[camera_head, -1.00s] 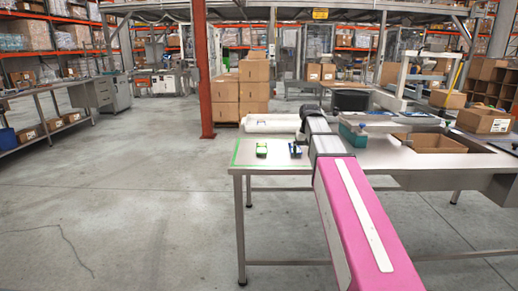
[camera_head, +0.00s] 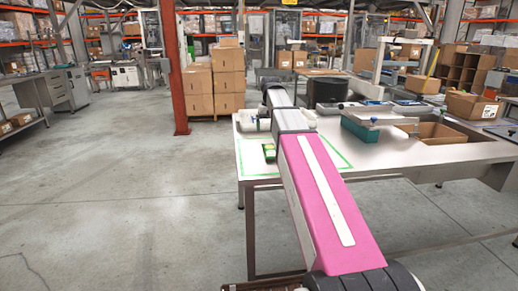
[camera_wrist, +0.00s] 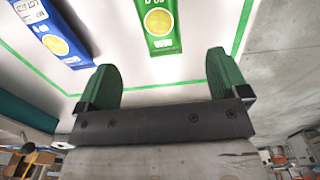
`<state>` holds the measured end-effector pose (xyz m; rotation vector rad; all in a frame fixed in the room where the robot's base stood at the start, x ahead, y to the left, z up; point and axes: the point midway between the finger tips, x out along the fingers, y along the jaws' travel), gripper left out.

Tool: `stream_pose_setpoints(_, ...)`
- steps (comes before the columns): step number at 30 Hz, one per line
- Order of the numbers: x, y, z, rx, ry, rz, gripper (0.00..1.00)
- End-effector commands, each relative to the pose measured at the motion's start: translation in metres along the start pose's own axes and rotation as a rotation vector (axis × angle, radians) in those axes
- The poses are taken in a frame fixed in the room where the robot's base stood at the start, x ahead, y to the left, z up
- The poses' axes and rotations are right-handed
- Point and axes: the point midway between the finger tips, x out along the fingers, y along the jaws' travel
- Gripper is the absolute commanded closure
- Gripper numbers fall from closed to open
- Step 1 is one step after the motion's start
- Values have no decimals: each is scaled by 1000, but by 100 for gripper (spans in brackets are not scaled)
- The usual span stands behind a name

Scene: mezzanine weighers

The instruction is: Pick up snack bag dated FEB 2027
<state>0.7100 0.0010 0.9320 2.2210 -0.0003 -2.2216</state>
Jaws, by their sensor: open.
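A green snack bag (camera_wrist: 160,28) with a yellow disc lies on the white tabletop in the wrist view, ahead of my gripper (camera_wrist: 163,72). A blue snack bag (camera_wrist: 52,30) with a yellow disc lies to its left. Both bags run off the top edge, and no date is readable on either. My gripper is open and empty, its two green fingers wide apart, with the green bag beyond the gap between them. In the head view the green bag (camera_head: 269,152) shows just left of my pink arm; the blue bag and my fingertips are hidden by the arm.
The bags' table (camera_head: 388,157) has a green outlined area around them. A teal bin (camera_head: 360,129), an open cardboard box (camera_head: 438,133) and a white tray (camera_head: 248,120) stand on it. Stacked cartons (camera_head: 213,85) and a red post (camera_head: 174,70) are behind. The floor at left is clear.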

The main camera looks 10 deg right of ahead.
Motion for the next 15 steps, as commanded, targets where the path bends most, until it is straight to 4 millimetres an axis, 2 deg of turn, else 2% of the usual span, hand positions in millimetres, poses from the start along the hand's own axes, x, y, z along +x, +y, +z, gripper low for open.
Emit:
stream_pose_setpoints(5,15,0,1,0,-1,0,7)
stream_pose_setpoints(12,48,0,0,0,-1,0,7)
stream_pose_setpoints(15,55,0,0,0,-1,0,7)
